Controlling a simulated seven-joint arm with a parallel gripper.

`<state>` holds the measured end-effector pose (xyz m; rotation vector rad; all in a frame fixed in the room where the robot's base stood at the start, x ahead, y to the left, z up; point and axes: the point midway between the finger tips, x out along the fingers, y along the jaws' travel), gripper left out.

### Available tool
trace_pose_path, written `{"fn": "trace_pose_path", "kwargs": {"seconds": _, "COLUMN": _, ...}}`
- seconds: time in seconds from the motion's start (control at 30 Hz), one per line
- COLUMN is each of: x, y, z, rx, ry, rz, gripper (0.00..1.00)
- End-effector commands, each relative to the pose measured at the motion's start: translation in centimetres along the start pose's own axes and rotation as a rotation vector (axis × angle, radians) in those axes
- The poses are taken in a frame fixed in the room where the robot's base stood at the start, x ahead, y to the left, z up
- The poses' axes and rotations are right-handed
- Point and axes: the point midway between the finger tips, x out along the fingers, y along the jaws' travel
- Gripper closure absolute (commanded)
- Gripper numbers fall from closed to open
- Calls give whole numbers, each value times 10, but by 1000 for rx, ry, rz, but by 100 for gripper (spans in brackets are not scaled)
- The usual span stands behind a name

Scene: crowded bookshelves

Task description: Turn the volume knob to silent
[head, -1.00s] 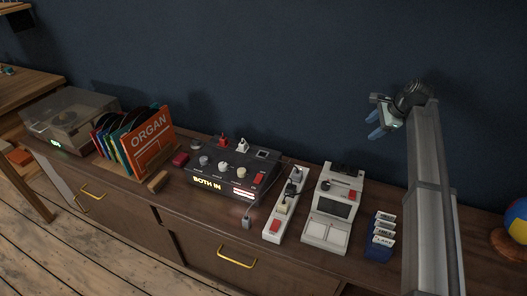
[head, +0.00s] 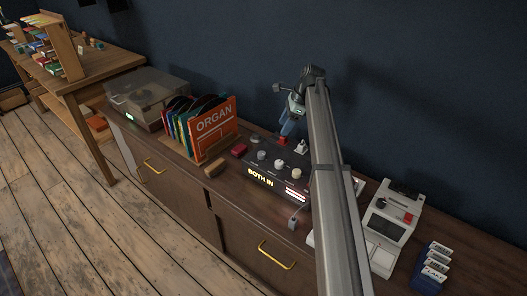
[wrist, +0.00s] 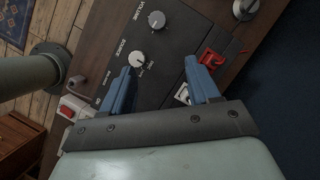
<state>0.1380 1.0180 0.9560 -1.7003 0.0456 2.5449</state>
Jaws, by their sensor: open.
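The dark mixer box (head: 262,178), lit "BOTH IN", stands on the cabinet. The volume knob (wrist: 157,19), pale and round beside the label "VOLUME", is near the top of the wrist view. It appears to be the leftmost front knob (head: 262,155) in the head view. A second pale knob (wrist: 137,58), labelled "SOURCE", lies close to the left fingertip. My gripper (wrist: 160,66) is open and empty above the box, with blue fingers pointing down at it. It also shows in the head view (head: 288,127). The volume knob lies beyond the fingertips. Its pointer is too small to read.
A red switch (wrist: 212,58) sits near the right finger, and a grey knob (wrist: 245,8) is at the top right. Record sleeves (head: 212,125) stand left of the box. My arm hides the box's right side. A white device (head: 388,225) stands farther right.

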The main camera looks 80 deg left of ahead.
Motion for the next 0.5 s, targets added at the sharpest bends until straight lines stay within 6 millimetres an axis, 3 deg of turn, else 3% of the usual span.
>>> {"fn": "trace_pose_path", "kwargs": {"seconds": 0.13, "x": 12, "y": -4, "z": 23, "rx": -10, "ry": 1, "rz": 23, "gripper": 39}}
{"fn": "trace_pose_path", "kwargs": {"seconds": 0.37, "x": 29, "y": -2, "z": 26, "rx": -10, "ry": 1, "rz": 28, "gripper": 39}}
{"fn": "trace_pose_path", "kwargs": {"seconds": 0.5, "x": 52, "y": -2, "z": 26, "rx": -10, "ry": 1, "rz": 28, "gripper": 39}}
